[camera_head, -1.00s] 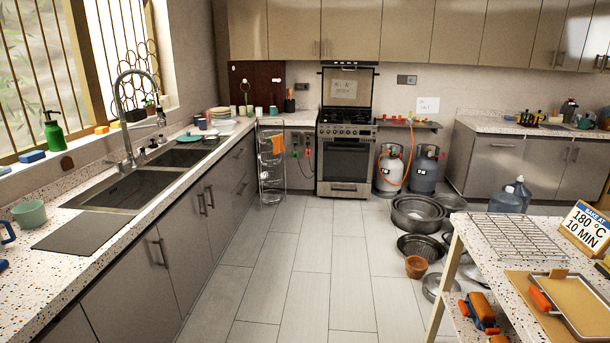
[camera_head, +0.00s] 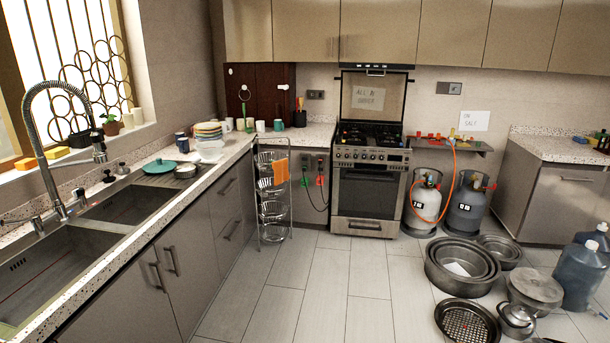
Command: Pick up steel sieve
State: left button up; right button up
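A round metal vessel with a perforated base (camera_head: 468,325) lies on the floor at the lower right; it looks like the steel sieve, though I cannot be sure. Its lower edge is cut off by the bottom of the view. Beside it stand a lidded kettle-like pot (camera_head: 516,319) and a wide covered pan (camera_head: 535,289). Behind it is a large round steel basin (camera_head: 437,283) with smaller vessels nested in it and a white slip inside. Neither of my grippers is in view.
The tiled floor (camera_head: 318,285) is clear in the middle. The sink counter (camera_head: 140,215) runs along the left. A wire rack (camera_head: 272,205), stove (camera_head: 366,190) and two gas cylinders (camera_head: 466,206) stand at the back. Blue water bottles (camera_head: 583,273) stand at right.

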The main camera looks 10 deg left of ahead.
aim_at(182, 170)
jog(key=i+u, duration=0.1)
jog(key=i, duration=1.15)
jog(key=i+l, duration=0.15)
jog(key=i, duration=1.1)
jog(key=i+j+u, duration=0.1)
jog(key=i+u, duration=0.3)
jog(key=i+l+u, duration=0.1)
jog(key=i+u, duration=0.25)
jog(key=i, duration=0.2)
jog(key=i+l+u, duration=0.15)
jog(key=i+u, duration=0.25)
jog(key=i+l+u, duration=0.4)
jog(key=i+j, duration=0.05)
jog(key=i, duration=0.05)
